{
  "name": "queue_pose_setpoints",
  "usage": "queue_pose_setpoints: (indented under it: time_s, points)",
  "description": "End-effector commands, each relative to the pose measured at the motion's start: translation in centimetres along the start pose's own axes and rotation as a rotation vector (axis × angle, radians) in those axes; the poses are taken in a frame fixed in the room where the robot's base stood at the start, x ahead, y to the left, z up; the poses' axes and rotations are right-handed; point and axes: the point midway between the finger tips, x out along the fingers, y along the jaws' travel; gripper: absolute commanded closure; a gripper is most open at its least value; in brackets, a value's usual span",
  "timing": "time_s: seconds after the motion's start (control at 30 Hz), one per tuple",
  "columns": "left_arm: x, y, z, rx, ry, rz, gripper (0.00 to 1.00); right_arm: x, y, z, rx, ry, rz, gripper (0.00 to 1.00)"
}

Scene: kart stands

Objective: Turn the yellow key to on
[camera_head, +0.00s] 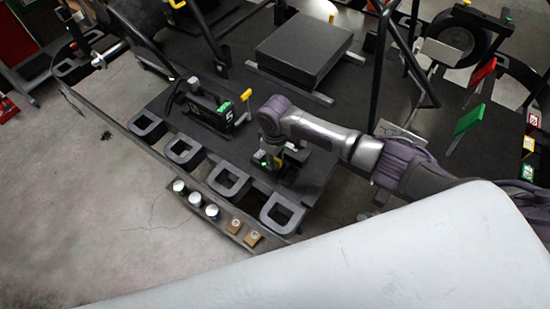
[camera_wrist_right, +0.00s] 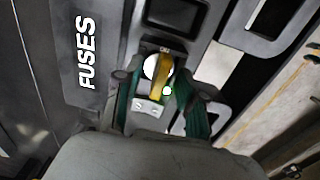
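The yellow key (camera_wrist_right: 160,76) shows in the right wrist view as a narrow bar across a white round face. It lies nearly upright in that picture, its upper end near a small "ON" label (camera_wrist_right: 165,49). In the head view my right gripper (camera_head: 268,163) is over the kart's near edge and hides most of the key. My left gripper is not in view.
A dark panel marked "FUSES" (camera_wrist_right: 85,55) is beside the key. Grey square frames (camera_head: 184,152) line the kart's edge, with white-topped cylinders (camera_head: 195,200) and brown blocks (camera_head: 253,239) below. A black box (camera_head: 222,112) with a green display stands left of my gripper.

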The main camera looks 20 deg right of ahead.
Motion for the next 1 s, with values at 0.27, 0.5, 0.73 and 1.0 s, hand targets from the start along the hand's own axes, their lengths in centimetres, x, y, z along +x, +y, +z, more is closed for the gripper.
queue_pose_setpoints:
  time_s: [0.27, 0.5, 0.73, 1.0]
  points:
    - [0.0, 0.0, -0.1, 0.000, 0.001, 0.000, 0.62, -5.3, 0.1, -0.1, -0.001, 0.006, 0.002, 0.60]
    - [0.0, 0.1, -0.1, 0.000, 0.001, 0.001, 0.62, -9.8, 0.1, -0.1, 0.000, 0.003, 0.001, 0.60]
    - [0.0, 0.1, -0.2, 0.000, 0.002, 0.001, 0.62, -11.4, 0.0, 0.0, 0.000, 0.000, 0.001, 0.60]
    - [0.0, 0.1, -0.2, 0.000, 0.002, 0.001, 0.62, -11.5, 0.0, 0.0, 0.000, -0.001, 0.000, 0.60]
